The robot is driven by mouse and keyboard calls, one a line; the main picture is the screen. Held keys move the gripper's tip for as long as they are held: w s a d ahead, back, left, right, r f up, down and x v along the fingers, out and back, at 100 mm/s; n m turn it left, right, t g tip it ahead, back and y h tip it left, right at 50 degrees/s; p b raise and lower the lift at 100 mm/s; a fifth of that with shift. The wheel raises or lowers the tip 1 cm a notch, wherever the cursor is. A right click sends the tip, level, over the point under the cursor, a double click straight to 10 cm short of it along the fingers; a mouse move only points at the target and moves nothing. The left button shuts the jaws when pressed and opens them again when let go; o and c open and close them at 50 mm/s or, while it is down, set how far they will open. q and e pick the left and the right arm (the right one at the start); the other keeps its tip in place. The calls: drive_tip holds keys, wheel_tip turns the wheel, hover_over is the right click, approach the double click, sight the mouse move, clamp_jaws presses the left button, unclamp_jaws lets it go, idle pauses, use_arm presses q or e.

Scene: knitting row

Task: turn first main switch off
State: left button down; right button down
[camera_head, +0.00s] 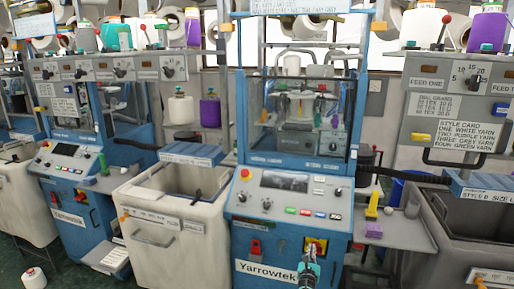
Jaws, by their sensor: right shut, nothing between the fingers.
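The blue Yarrowtek machine (287,215) stands in the middle. Low on its front is a main switch (320,243), red on a yellow plate. My right gripper (311,256) is shut and empty, in front of the plate's lower part, and hides some of it. I cannot tell whether it touches the switch or how the knob is turned. A red part (255,247) sits on the same panel to the left. A second blue machine (64,190) at the left carries a red part (80,196) low on its front. My left gripper is not in view.
A pale bin (165,240) stands between the two machines. A white yarn cone (35,279) is on the floor at lower left.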

drive_tip(key=v, duration=0.6)
drive_tip(key=shift+r, duration=0.3)
drive_tip(key=shift+a, duration=0.1)
drive_tip(key=s+d+r+m+g+h, duration=0.1)
drive_tip(key=s+d+r+m, duration=0.1)
drive_tip(key=r+m, duration=0.35)
drive_tip(key=s+d+r+m+g+h, duration=0.1)
drive_tip(key=s+d+r+m+g, duration=0.15)
drive_tip(key=r+m, duration=0.35)
drive_tip(key=s+r+m+g+y, duration=0.1)
drive_tip(key=s+r+m, duration=0.3)
drive_tip(key=s, duration=0.2)
drive_tip(key=s+r+m+g, duration=0.1)
drive_tip(key=s+r+m, duration=0.2)
drive_tip(key=s, duration=0.3)
drive_tip(key=s+a+f+m+g+y, duration=0.1)
drive_tip(key=s+m, duration=0.3)
drive_tip(key=s, duration=0.5)
drive_tip(key=s+a+f+m+g+y, duration=0.2)
drive_tip(key=s+a+m+y, duration=0.1)
drive_tip(key=s, duration=0.7)
drive_tip(key=s+a+f+m+g+y, duration=0.1)
drive_tip(key=s+a+m+g+y, duration=0.1)
drive_tip(key=s+a+m, duration=0.2)
drive_tip(key=s+m, duration=0.3)
drive_tip(key=s, duration=0.3)
drive_tip(key=shift+f, duration=0.15)
